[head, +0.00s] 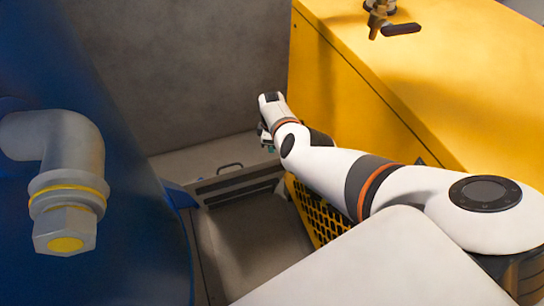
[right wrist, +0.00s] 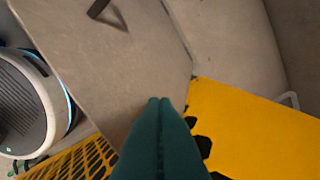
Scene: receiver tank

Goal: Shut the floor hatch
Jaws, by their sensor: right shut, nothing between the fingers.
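The floor hatch (head: 215,155) is a flat grey panel at the foot of the back wall, with a dark bar handle (head: 230,165). In front of it is a dark slotted band, then a grey sunken-looking surface; I cannot tell how far the hatch stands open. The right wrist view shows a broad grey panel (right wrist: 100,70) with a dark handle (right wrist: 98,8) at its top. My right gripper (head: 269,146) is beside the hatch's right end, apart from the handle. Its teal fingers (right wrist: 160,135) are shut and empty. My left gripper is out of view.
A yellow cabinet (head: 430,80) with a perforated yellow grille (head: 318,212) stands close along the right, with a valve (head: 380,15) on top. A blue tank (head: 130,230) with a grey elbow pipe (head: 70,140) fills the left. A grey wall (head: 180,60) closes the back.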

